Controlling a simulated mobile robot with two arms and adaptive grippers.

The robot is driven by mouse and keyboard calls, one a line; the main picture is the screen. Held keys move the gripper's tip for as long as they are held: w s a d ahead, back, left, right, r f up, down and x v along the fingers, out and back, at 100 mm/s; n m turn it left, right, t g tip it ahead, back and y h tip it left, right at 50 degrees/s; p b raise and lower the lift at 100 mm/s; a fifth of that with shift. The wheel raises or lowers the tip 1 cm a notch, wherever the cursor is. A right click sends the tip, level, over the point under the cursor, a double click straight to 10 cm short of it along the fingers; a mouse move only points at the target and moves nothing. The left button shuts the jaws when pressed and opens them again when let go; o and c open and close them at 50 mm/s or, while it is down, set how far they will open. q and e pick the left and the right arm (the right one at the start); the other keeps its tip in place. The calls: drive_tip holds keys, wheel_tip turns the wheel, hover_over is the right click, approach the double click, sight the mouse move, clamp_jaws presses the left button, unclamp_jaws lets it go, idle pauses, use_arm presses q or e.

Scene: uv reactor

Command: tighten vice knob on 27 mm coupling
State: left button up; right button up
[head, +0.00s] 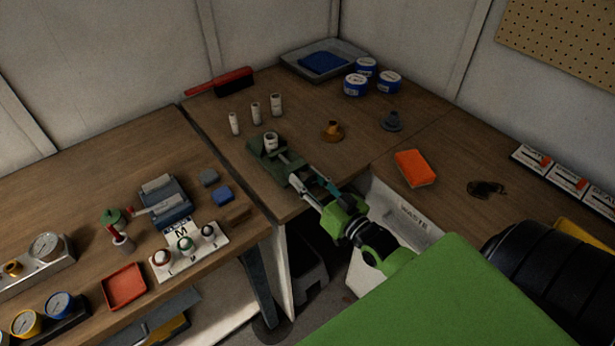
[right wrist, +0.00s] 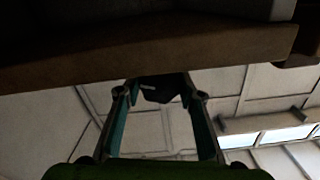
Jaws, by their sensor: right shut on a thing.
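The green vice (head: 262,150) stands at the front edge of the back table. A pale cylindrical coupling (head: 270,141) sits upright in its jaws. The vice's screw extends toward me. My right gripper (head: 312,188) is shut on the vice knob at the table edge; the knob is mostly hidden by the fingers in the head view. In the right wrist view the knob (right wrist: 158,88) shows as a dark block between the two fingertips, just below the table edge. My left gripper is not in view.
Several loose pale couplings (head: 255,113) stand behind the vice. A brass fitting (head: 332,130) and a grey fitting (head: 391,121) stand to its right. An orange sponge (head: 415,168) lies on the right table.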

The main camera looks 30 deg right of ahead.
drive_tip(key=shift+m, duration=0.7)
drive_tip(key=o, duration=1.1)
drive_tip(key=s, duration=0.8)
drive_tip(key=s+d, duration=0.1)
drive_tip(key=s, duration=0.3)
drive_tip(key=shift+a, duration=0.1)
